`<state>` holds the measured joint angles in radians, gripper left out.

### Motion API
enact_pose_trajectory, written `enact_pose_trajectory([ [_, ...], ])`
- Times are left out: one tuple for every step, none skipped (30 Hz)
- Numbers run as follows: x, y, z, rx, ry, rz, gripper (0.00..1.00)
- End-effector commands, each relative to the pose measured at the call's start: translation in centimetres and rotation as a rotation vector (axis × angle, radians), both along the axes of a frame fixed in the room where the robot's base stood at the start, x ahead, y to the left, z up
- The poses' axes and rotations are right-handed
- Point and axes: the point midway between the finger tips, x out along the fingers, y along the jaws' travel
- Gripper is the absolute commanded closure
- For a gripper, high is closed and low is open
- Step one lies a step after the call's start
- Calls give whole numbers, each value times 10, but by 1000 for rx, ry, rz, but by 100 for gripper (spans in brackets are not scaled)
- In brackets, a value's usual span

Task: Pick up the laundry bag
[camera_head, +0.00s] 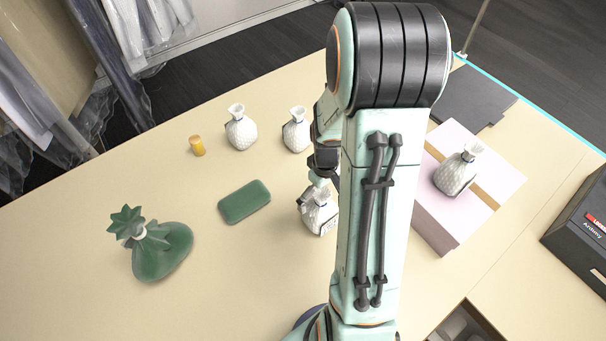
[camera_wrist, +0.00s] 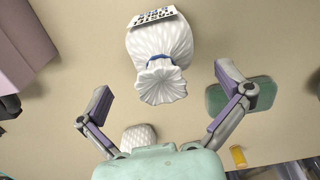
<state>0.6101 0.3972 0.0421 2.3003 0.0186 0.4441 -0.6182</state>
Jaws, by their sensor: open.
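A white textured bag with a gathered neck, a blue tie and a printed label (camera_head: 318,212) stands on the table below my gripper (camera_head: 322,165). It also shows in the wrist view (camera_wrist: 160,48), with its neck between the two spread fingers of my gripper (camera_wrist: 163,85) and no visible contact. My gripper is open and empty. Other similar white bags stand on the table, one at the back left (camera_head: 241,133) and one beside it (camera_head: 296,134). Another white bag (camera_head: 456,174) is on a pale pink box. My arm hides part of the labelled bag in the head view.
A green tied sack (camera_head: 160,252) stands at the left. A flat green block (camera_head: 244,202) and a small yellow cylinder (camera_head: 197,146) lie nearby. The pale pink box (camera_head: 437,232) and a black case (camera_head: 585,225) are at the right. The front left table is clear.

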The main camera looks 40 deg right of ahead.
Motion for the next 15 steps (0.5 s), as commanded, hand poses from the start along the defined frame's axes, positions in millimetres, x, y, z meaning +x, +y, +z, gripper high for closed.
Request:
enact_pose_trajectory([
  [-1, 1, -9, 4, 5, 1, 0],
  [-1, 2, -14, 4, 5, 2, 0],
  [-1, 2, -21, 5, 5, 2, 0],
  [-1, 2, -26, 5, 5, 2, 0],
  [-1, 2, -31, 5, 4, 2, 0],
  [-1, 2, -37, 5, 4, 2, 0],
  [-1, 2, -41, 4, 3, 2, 0],
  [-1, 2, -44, 4, 4, 2, 0],
  [0, 1, -48, 3, 3, 2, 0],
  [0, 1, -51, 3, 2, 2, 0],
  [0, 1, -53, 2, 2, 2, 0],
  [0, 1, -55, 1, 1, 2, 0],
  [0, 1, -56, 1, 1, 2, 0],
  [0, 1, -56, 1, 0, 2, 0],
  [0, 1, -57, 0, 0, 2, 0],
])
